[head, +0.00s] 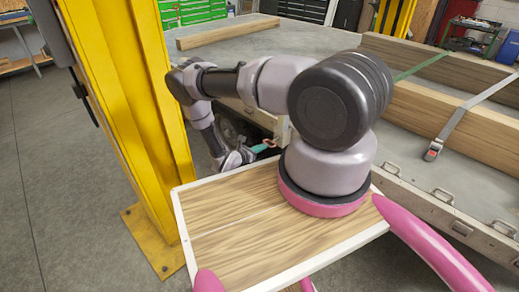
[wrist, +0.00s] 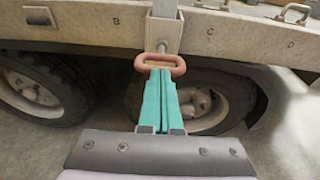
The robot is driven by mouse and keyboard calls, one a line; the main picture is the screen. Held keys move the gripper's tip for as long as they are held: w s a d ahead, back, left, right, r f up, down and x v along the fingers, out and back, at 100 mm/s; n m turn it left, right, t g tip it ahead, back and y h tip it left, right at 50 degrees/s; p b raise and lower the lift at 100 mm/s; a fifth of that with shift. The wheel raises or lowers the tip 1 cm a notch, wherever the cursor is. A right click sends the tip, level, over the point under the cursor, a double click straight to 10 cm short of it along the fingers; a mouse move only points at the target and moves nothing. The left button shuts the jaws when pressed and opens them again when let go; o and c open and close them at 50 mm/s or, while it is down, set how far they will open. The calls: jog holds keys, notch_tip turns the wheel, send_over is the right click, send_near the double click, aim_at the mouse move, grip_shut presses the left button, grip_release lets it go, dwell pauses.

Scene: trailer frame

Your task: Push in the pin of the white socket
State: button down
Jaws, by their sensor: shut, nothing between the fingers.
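The white socket (wrist: 163,34) is a pale, upright square post on the trailer's side rail, between the letters B and C in the wrist view. A reddish loop handle (wrist: 142,58), apparently that of its pin, sits at the socket's lower end. My gripper (wrist: 160,74) has teal fingers pressed together, pointing at the loop from the near side. The fingertips overlap the loop's lower edge; I cannot tell if they touch it. In the head view my gripper (head: 262,148) is small beside the trailer, partly behind my arm.
Tires (wrist: 45,88) are below the rail. In the head view a yellow post (head: 130,110) stands close left of my arm. Strapped timber (head: 445,125) lies on the bed.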

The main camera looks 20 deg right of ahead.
jog(key=shift+r+x, duration=0.2)
jog(key=shift+x, duration=0.7)
jog(key=shift+r+x, duration=0.2)
jog(key=shift+x, duration=0.65)
jog(key=shift+d, duration=0.15)
jog(key=v, duration=1.4)
jog(key=shift+a, duration=0.2)
jog(key=shift+f, duration=0.1)
